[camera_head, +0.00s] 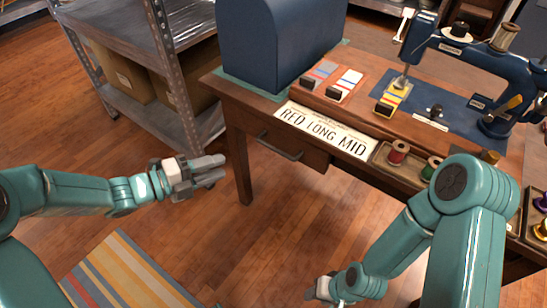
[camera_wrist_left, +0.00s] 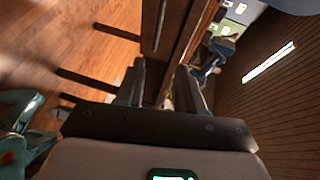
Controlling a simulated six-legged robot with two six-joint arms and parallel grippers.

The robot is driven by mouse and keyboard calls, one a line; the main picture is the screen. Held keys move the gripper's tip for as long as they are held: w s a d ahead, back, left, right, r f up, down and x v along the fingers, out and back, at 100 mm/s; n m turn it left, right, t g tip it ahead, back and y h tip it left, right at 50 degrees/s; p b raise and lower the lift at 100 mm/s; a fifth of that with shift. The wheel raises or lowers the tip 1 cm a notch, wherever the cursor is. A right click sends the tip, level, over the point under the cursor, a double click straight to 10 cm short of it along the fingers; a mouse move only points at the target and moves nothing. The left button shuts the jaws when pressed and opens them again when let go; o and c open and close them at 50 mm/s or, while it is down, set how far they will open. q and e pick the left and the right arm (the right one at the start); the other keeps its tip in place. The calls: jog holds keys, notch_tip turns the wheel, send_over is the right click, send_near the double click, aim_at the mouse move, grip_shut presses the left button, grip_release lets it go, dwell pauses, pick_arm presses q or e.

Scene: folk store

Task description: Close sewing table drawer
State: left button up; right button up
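The wooden sewing table (camera_head: 222,92) stands at centre right in the head view. Its drawer (camera_head: 315,158) has a dark bar handle (camera_head: 279,147) on the front, below the tabletop's front edge. I cannot tell how far the drawer stands out. My left gripper (camera_head: 222,170) is left of the drawer front, apart from it, with nothing held. The left wrist view shows its two fingers (camera_wrist_left: 160,88) with a gap between them and dark wood beyond. My right gripper (camera_head: 318,292) is low at the bottom edge, small and partly hidden, so its fingers are unclear.
On the table are a blue sewing machine (camera_head: 480,68), a dark blue domed box (camera_head: 275,45), a RED LONG MID card (camera_head: 322,131) and a spool tray (camera_head: 381,158). A metal shelf (camera_head: 120,35) with cartons stands behind left. A striped rug (camera_head: 125,275) lies on the open floor.

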pick_arm(q)
jog(key=b+x, duration=0.3)
jog(key=x, duration=1.3)
jog(key=shift+w+a+f, duration=0.15)
jog(key=shift+a+f, duration=0.05)
jog(key=shift+f, duration=0.1)
grip_shut()
